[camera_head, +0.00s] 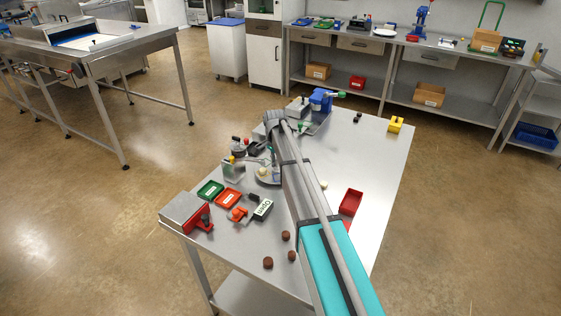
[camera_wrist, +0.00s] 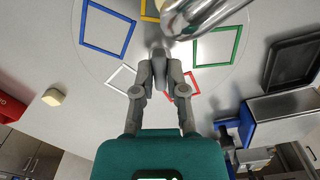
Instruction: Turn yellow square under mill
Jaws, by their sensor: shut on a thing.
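A shiny metal part (camera_wrist: 205,14), perhaps the mill, overhangs the disc right of the yellow square. I cannot tell whether it is directly above that square. My gripper (camera_wrist: 160,76) is shut on a grey peg (camera_wrist: 159,57) near the rim, between the white and red squares.
Blue (camera_wrist: 108,30), green (camera_wrist: 217,46), white (camera_wrist: 122,78) and red (camera_wrist: 186,86) squares surround the peg. A cream block (camera_wrist: 53,97) lies off the disc. Green (camera_head: 210,190) and red trays (camera_head: 228,198) and a red-fronted box (camera_head: 188,211) stand at the table's near left.

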